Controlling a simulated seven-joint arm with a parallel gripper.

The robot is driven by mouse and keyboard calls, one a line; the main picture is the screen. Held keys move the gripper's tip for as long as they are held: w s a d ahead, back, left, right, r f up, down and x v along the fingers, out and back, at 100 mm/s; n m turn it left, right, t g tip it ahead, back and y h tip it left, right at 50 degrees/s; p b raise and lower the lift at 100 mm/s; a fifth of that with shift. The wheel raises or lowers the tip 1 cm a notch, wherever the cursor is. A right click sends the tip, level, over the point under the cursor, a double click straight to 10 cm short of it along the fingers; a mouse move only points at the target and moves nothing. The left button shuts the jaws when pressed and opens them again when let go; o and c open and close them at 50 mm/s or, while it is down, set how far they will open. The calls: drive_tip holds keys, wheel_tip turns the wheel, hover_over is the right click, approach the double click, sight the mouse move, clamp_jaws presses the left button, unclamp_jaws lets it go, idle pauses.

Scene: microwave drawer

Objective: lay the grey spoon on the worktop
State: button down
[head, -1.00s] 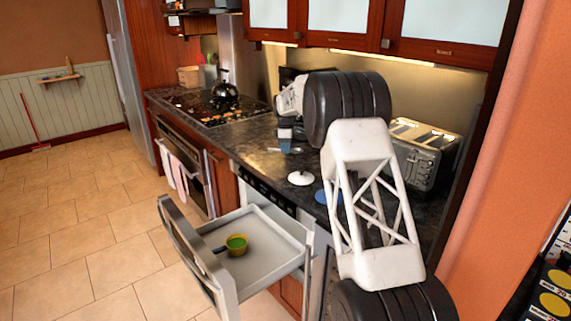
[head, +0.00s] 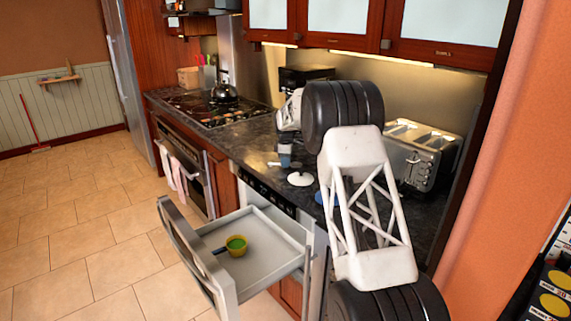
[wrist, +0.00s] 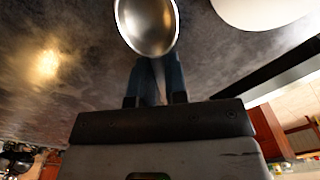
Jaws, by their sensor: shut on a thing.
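The grey spoon (wrist: 147,25) is held by my gripper (wrist: 156,75), whose blue-grey fingers are shut on it. In the wrist view its shiny oval bowl sticks out past the fingertips, and its handle is mostly hidden between them. In the head view my gripper (head: 285,161) points down at the dark stone worktop (head: 256,147), and the spoon (head: 273,164) shows as a small pale shape to its left. The spoon is low over the worktop; I cannot tell whether it touches.
A white round piece (head: 300,179) lies near the worktop's front edge, close to my gripper. A blue round piece (head: 328,198) is partly hidden by my arm. A toaster (head: 422,155) stands right, the hob (head: 207,108) left.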

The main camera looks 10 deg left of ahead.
drive_tip(key=shift+f, duration=0.3)
drive_tip(key=shift+f, duration=0.1)
drive_tip(key=c, duration=1.1)
unclamp_jaws()
drive_tip(key=shift+c, duration=0.2)
wheel_tip(320, 180, up, 12)
drive_tip(key=shift+r, duration=0.2)
